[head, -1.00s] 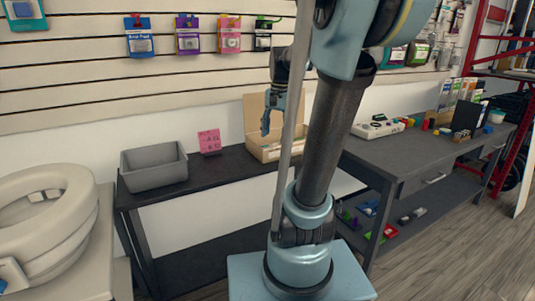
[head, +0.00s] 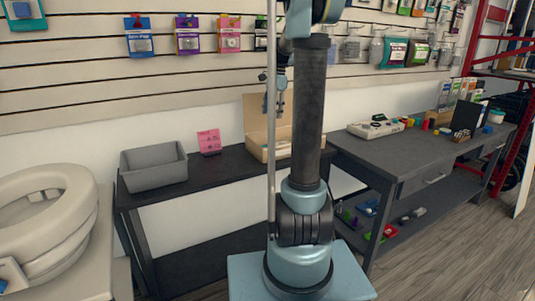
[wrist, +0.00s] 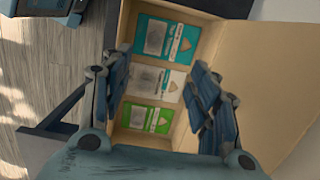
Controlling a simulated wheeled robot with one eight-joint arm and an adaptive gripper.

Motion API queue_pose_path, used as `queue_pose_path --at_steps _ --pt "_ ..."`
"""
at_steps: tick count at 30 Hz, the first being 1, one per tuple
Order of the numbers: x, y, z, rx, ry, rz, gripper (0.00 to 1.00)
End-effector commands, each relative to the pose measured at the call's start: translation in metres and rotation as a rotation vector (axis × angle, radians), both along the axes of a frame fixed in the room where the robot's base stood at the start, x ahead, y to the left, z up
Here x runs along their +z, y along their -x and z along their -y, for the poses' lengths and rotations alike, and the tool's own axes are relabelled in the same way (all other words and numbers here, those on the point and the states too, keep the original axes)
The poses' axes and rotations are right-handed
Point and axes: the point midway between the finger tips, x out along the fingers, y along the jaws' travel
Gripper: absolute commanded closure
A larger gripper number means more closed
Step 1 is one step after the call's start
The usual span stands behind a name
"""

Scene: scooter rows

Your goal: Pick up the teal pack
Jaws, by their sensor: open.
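A teal pack (wrist: 167,40) lies in an open cardboard box, at the top of the wrist view. A white pack (wrist: 156,82) and a green pack (wrist: 146,118) lie below it in the same box. My gripper (wrist: 160,88) is open and empty, its fingers on either side of the white pack in the picture. The teal pack lies just beyond the fingertips. In the head view my gripper (head: 275,100) hangs above the cardboard box (head: 257,151), and the packs inside cannot be made out.
The box's raised lid (wrist: 262,75) stands close to the right finger. A grey bin (head: 153,170) and a pink sign (head: 209,142) stand left of the box on the dark table (head: 190,192). Packs hang on the slatted wall behind, including a teal one (head: 393,52).

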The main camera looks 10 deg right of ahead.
Motion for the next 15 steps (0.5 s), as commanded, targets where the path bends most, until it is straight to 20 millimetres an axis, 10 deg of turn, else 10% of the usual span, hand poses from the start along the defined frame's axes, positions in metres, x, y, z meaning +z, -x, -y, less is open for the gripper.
queue_pose_path --at_steps 15 --pt "-0.086 0.005 -0.012 0.003 0.0 0.0 0.45"
